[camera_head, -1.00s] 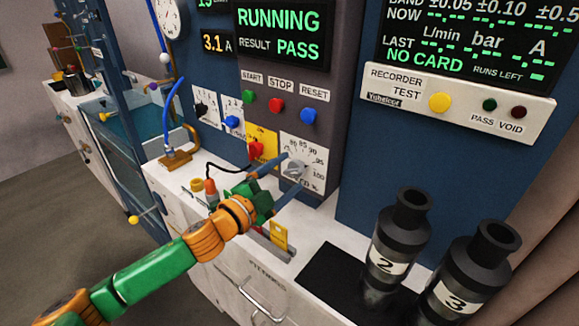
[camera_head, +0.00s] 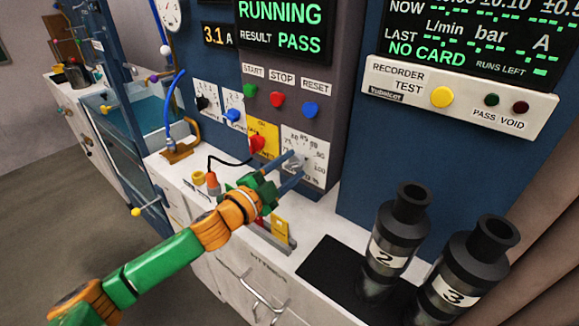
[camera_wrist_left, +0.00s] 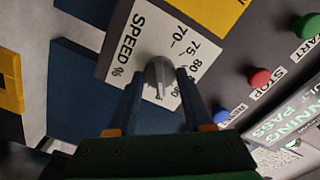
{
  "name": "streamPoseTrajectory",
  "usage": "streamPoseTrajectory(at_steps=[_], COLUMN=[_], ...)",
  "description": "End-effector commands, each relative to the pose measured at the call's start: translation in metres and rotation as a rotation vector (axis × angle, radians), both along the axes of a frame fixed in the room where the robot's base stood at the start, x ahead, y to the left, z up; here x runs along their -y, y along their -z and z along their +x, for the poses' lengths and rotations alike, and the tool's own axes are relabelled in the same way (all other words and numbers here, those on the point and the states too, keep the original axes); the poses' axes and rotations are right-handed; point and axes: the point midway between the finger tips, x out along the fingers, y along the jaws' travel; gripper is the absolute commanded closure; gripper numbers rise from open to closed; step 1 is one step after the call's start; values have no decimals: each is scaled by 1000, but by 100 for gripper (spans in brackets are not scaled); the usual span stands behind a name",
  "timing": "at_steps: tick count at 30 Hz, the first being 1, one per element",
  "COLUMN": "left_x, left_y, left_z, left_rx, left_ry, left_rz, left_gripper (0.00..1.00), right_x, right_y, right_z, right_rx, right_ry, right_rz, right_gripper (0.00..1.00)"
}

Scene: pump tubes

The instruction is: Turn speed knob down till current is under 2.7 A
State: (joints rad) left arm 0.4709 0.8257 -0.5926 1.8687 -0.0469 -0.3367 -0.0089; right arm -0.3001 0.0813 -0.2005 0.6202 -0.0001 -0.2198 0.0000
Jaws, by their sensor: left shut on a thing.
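The grey speed knob (camera_head: 296,160) sits on the white speed dial plate (camera_head: 317,150) below the reset button. My left gripper (camera_head: 291,168) is shut on the knob, with one blue-grey finger on each side. In the left wrist view the knob (camera_wrist_left: 158,74) stands between the fingertips, and the plate reads SPEED % with numbers around it. The knob's exact setting cannot be read. The current display (camera_head: 217,37) shows 3.1 A. The screen (camera_head: 285,30) reads RUNNING and RESULT PASS. My right gripper is not in view.
Start (camera_head: 249,90), stop (camera_head: 277,99) and reset (camera_head: 310,110) buttons sit above the knob. A red switch (camera_head: 257,143) on a yellow plate is just left of it. Black bottles 2 (camera_head: 394,240) and 3 (camera_head: 468,265) stand at the right.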

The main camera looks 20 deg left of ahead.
Motion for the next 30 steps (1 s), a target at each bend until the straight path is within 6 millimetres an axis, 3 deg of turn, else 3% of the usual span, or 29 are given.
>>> streamPoseTrajectory(at_steps=[18,30], left_x=[0,-1], left_y=[-4,-2], left_z=[0,0], left_rx=[-126,-151], left_ry=[0,0], left_rz=[-357,-426], left_gripper=[100,100], right_x=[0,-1], right_y=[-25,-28], right_z=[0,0], right_rx=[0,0], right_ry=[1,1], right_rz=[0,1], right_gripper=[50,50])
